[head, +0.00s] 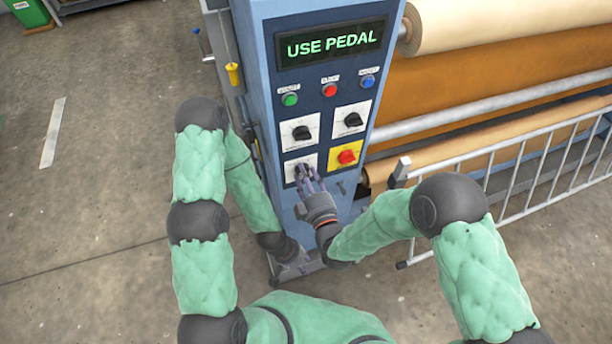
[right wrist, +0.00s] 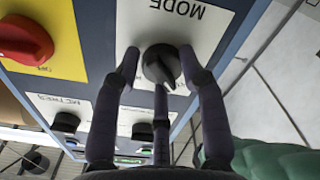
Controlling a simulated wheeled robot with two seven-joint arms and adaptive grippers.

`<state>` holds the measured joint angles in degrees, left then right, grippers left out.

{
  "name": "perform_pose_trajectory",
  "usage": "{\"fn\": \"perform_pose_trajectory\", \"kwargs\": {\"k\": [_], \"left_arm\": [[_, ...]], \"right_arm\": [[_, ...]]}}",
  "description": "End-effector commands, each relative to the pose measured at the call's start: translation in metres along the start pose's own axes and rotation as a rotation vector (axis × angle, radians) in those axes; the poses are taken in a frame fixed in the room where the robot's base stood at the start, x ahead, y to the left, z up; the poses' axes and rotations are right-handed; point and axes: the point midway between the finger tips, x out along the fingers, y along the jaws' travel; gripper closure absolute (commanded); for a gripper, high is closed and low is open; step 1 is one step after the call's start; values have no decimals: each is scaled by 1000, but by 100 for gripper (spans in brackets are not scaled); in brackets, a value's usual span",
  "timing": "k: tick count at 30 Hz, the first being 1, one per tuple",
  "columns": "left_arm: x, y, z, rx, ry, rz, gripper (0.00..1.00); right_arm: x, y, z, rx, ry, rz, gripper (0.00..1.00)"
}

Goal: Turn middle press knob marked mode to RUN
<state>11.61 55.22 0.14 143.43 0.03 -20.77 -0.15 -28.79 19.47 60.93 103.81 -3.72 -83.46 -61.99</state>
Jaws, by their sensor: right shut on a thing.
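The black mode knob (right wrist: 160,66) sits on a white plate marked MODE (right wrist: 205,25). In the right wrist view the panel is upside down, and the knob's pointer end faces down and slightly right. Position labels on the plate are not readable. My right gripper (head: 303,176) is shut on this knob at the lower left of the panel, its fingers around it; it also shows in the right wrist view (right wrist: 162,75). In the head view it hides most of the knob. My left gripper (head: 300,264) hangs low near the press foot, its finger opening unclear.
Two black knobs (head: 302,133) (head: 353,119) and a red knob (head: 347,157) on yellow lie close by. Green (head: 290,99), red and blue buttons sit under a display (head: 332,43) reading USE PEDAL. A metal barrier (head: 510,185) stands right; open floor lies left.

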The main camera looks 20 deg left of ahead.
Motion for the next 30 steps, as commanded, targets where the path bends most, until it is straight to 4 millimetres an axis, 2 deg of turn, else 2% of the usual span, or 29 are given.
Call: {"fn": "perform_pose_trajectory", "kwargs": {"k": [11, 30], "left_arm": [[10, -4, 0, 0, 0, 0, 60], [45, -16, -2, 0, 0, 0, 60]], "right_arm": [[-2, -6, 5, 131, -13, -9, 91], [-4, -12, 7, 716, -20, -9, 91]]}}
